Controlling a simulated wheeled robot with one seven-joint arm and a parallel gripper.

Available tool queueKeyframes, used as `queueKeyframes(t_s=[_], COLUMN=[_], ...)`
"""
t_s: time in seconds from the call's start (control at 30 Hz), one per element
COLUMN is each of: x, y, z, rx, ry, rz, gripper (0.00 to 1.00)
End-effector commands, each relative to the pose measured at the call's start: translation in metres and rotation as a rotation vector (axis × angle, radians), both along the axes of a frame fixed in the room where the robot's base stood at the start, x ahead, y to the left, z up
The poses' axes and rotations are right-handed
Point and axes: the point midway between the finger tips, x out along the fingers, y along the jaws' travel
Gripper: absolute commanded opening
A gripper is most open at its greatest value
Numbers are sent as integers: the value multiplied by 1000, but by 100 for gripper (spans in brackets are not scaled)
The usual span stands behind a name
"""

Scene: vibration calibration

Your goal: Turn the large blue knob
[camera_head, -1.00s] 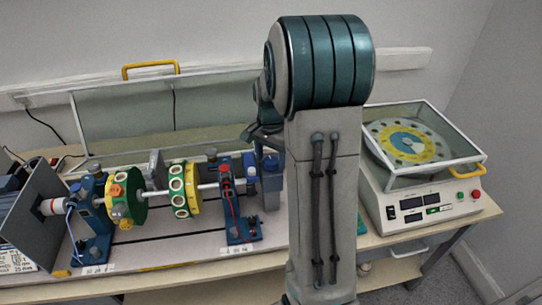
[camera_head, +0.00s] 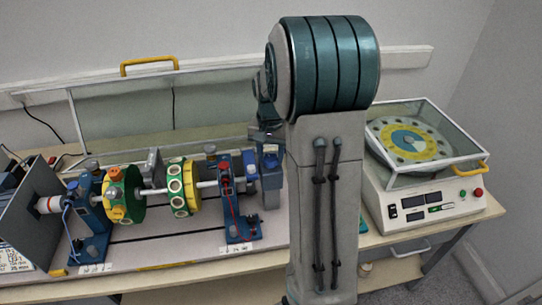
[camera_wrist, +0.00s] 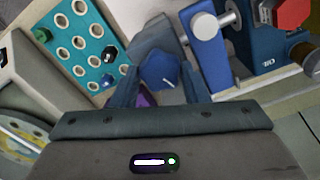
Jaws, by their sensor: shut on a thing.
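The large blue knob (camera_wrist: 160,71) has a faceted top with a short pale mark. In the wrist view it sits between the two dark blue fingers of my gripper (camera_wrist: 159,82), which are shut on its sides. My gripper (camera_head: 264,134) is partly hidden there by my own arm.
A blue bearing stand (camera_head: 237,205) with a red part stands just left of the post. Green and yellow discs (camera_head: 183,187) sit on the shaft. A balancing machine (camera_head: 425,205) with a clear cover is at right. A teal panel with holes (camera_wrist: 82,40) lies nearby.

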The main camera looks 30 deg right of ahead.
Motion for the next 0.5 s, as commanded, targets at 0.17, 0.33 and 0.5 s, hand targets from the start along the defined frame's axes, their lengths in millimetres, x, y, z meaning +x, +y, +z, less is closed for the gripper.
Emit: queueKeyframes(t_s=[0.17,0.33,0.5], x=[1,0,0], y=[0,0,-1], z=[-1,0,0], rx=[-1,-1,-1], ry=[-3,-3,-2], rz=[166,318,449], gripper=[18,18,18])
